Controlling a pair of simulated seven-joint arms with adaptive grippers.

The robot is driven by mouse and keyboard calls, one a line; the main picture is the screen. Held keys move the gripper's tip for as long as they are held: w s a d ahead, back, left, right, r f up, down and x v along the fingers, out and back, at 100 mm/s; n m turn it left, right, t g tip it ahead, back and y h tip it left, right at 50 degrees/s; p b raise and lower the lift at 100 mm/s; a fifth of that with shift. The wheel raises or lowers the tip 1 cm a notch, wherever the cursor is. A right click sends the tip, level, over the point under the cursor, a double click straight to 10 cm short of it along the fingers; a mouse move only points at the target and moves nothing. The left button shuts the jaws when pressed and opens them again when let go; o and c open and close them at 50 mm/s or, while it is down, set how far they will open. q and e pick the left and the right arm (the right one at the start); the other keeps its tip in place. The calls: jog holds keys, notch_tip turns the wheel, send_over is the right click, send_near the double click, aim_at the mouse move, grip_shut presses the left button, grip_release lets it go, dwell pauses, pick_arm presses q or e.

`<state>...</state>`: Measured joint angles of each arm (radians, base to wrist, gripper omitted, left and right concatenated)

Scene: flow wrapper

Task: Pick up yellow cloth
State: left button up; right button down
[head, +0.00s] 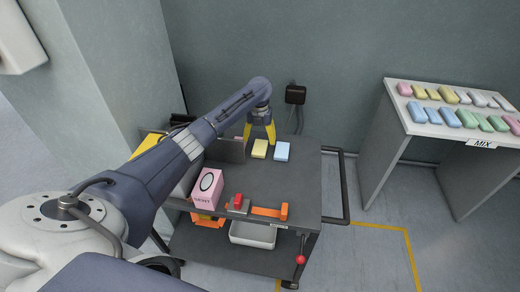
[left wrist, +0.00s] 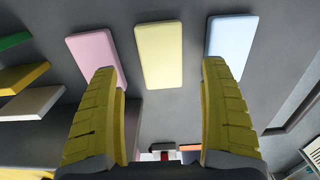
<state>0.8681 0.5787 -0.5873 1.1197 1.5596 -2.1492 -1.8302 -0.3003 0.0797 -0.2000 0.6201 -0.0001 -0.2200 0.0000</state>
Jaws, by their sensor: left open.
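The yellow cloth (head: 259,149) lies flat on the dark top of the cart, just in front of my left gripper (head: 259,134). In the left wrist view the yellow cloth (left wrist: 159,54) is a pale rounded block lying centred ahead, between the lines of the two fingers. My left gripper (left wrist: 158,70) is open, with its yellow fingers spread wide and nothing between them. It appears to be above the cart top and apart from the cloth. My right gripper is in neither view.
A blue cloth (left wrist: 232,42) and a pink cloth (left wrist: 95,56) flank the yellow one closely. On the cart (head: 310,190) are a pink box (head: 208,187), an orange tool (head: 270,211) and an upright grey panel (head: 226,150). A side table (head: 396,91) holds several coloured blocks.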

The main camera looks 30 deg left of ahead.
aim_at(260, 147)
pick_arm(q)
jog(key=shift+f, duration=2.8)
jog(key=shift+r, duration=0.1)
jog(key=c, duration=1)
jog(key=shift+o, duration=0.2)
